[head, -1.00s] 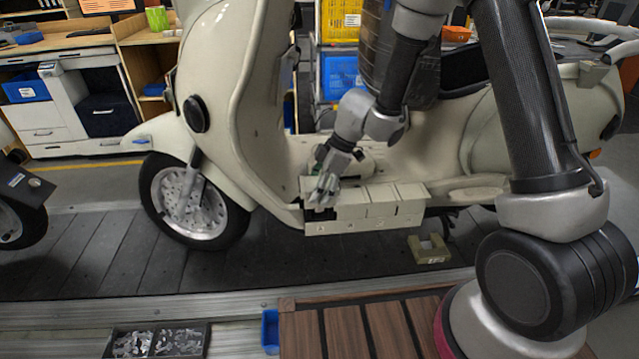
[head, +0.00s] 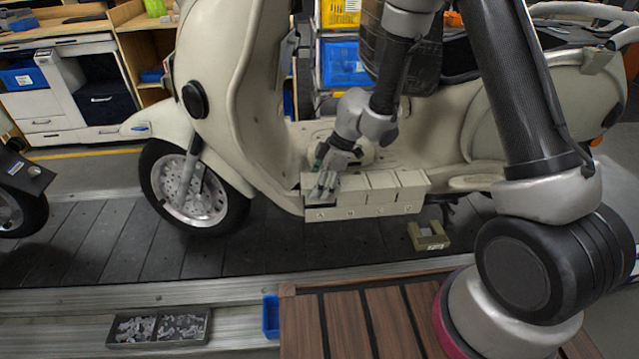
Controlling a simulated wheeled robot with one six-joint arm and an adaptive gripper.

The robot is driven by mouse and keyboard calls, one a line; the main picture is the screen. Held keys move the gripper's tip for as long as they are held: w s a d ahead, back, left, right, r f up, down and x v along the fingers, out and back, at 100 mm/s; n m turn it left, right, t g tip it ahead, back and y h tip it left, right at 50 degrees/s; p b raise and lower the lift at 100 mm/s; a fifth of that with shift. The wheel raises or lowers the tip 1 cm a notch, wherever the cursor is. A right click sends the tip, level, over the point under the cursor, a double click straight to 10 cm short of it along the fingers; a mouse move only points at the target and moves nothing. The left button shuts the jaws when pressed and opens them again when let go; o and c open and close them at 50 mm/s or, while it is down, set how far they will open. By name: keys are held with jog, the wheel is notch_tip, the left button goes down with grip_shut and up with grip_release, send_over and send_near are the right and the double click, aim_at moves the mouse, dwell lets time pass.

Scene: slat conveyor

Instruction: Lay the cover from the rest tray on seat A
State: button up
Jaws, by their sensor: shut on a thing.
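A cream housing (head: 365,212) with a row of lettered seats is at the scooter's footboard. Pale covers (head: 382,187) lie on the seats to the right. Seat A is the leftmost, marked by its letter on the front face. My gripper (head: 323,188) points down at seat A and is shut on a pale cover (head: 312,200), partly hidden by the fingers. The cover is at the seat's opening; whether it lies fully flat I cannot tell. The olive rest tray (head: 429,236) is on the dark slats to the right, with nothing seen in it.
The cream scooter (head: 235,100) stands on the slat conveyor (head: 90,240), its leg shield left of my arm. In front are a parts tray (head: 158,328), a blue bin (head: 271,316) and a wooden slatted top (head: 350,330). The slats before the housing are clear.

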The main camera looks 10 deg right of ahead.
jog(key=shift+f, duration=0.5)
dwell(1.5)
jog(key=o, duration=1.1)
jog(key=shift+w+r, duration=0.1)
jog(key=shift+w, duration=0.1)
jog(key=shift+s, duration=0.1)
